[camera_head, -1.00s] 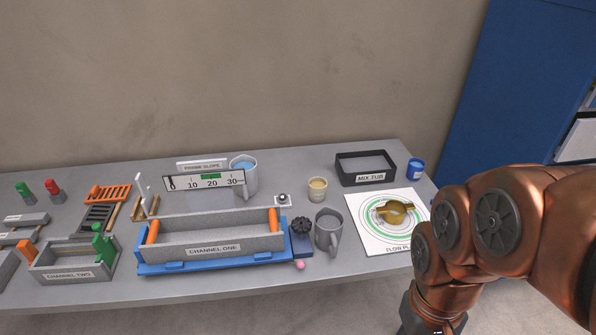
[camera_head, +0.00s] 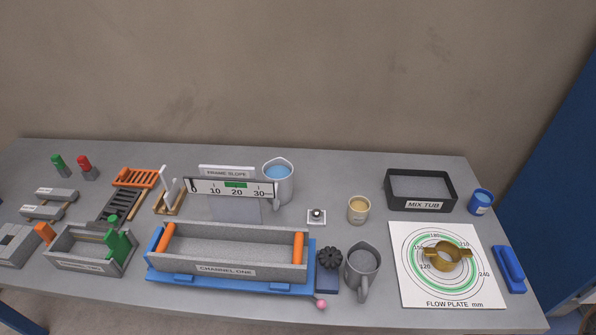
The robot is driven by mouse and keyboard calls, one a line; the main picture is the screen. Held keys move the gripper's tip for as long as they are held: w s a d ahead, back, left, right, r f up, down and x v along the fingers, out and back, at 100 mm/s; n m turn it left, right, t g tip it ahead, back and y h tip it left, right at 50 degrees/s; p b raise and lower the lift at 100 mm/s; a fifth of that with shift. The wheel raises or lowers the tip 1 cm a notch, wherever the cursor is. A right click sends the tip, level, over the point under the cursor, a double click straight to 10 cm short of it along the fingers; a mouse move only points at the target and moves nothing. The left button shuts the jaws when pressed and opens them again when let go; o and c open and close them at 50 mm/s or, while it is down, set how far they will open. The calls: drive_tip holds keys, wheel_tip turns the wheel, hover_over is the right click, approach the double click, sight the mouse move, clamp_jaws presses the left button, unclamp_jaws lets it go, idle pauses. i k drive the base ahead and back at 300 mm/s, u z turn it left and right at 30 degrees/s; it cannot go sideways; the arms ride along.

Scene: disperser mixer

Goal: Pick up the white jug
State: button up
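A pale, whitish-grey jug (camera_head: 284,190) with blue liquid inside stands upright at the back middle of the table, just right of the scale board (camera_head: 228,188). Its lower left part is partly hidden by the board's right end. Its handle faces the front. A second, darker grey jug (camera_head: 359,268) stands nearer the front, right of the long channel, and looks empty. My gripper is not in view, and nothing is seen touching either jug.
Channel one (camera_head: 235,252) lies on a blue base in front of the pale jug. A small tan cup (camera_head: 358,210), the mix tub (camera_head: 447,198) and the flow plate (camera_head: 412,286) with a brass ring (camera_head: 447,256) are to the right. Some bare table lies right of the pale jug.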

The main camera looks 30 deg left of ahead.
sight(279, 170)
drive_tip(key=i, duration=0.85)
drive_tip(key=u, duration=2.95)
